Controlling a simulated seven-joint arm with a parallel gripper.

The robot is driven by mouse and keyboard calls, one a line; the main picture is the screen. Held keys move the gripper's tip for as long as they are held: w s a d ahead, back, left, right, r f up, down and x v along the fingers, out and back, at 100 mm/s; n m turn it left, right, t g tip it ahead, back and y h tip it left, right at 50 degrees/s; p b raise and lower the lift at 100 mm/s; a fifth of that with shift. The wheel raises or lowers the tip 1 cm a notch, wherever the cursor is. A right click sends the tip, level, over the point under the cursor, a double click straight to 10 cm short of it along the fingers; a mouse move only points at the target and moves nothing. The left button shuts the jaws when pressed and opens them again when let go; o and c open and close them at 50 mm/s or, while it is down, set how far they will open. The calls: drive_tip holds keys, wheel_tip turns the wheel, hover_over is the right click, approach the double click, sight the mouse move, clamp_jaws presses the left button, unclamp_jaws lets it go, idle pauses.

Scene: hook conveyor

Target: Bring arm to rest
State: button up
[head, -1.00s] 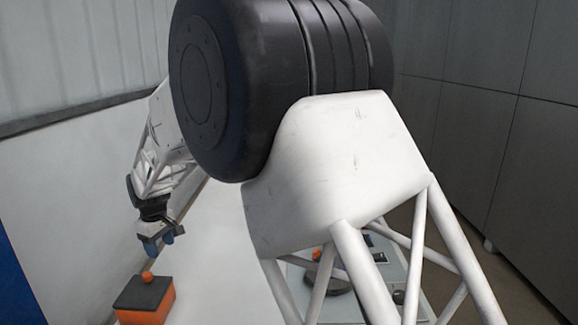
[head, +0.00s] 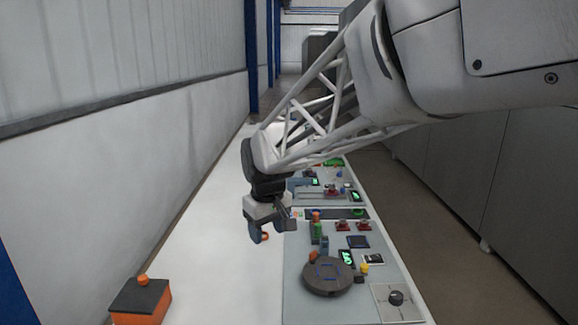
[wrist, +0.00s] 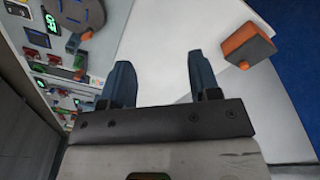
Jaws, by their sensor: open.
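My gripper (head: 273,234) is open and empty in the head view. It hangs from my white lattice arm above the white table, at the left edge of the grey control panel (head: 296,304). In the wrist view its two blue fingers (wrist: 157,84) stand wide apart with only bare white table between them. It touches nothing that I can see.
An orange box with a dark lid and orange knob (head: 141,300) stands at the front left; the wrist view shows it too (wrist: 247,46). A dark round disc (head: 328,277) and several small coloured parts sit on the panel. The white table (head: 205,265) left of it is bare.

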drive_tip(key=s+d+f+m, duration=0.1)
drive_tip(key=s+d+m, duration=0.3)
drive_tip(key=s+d, duration=0.7)
drive_tip(key=s+d+f+m+t, duration=0.1)
drive_tip(key=s+d+m, duration=0.3)
drive_tip(key=s+d, duration=0.8)
drive_tip(key=shift+s+d+f, duration=0.2)
drive_tip(key=shift+s+f, duration=0.2)
drive_tip(key=shift+s, duration=1.75)
drive_tip(key=shift+h, duration=0.3)
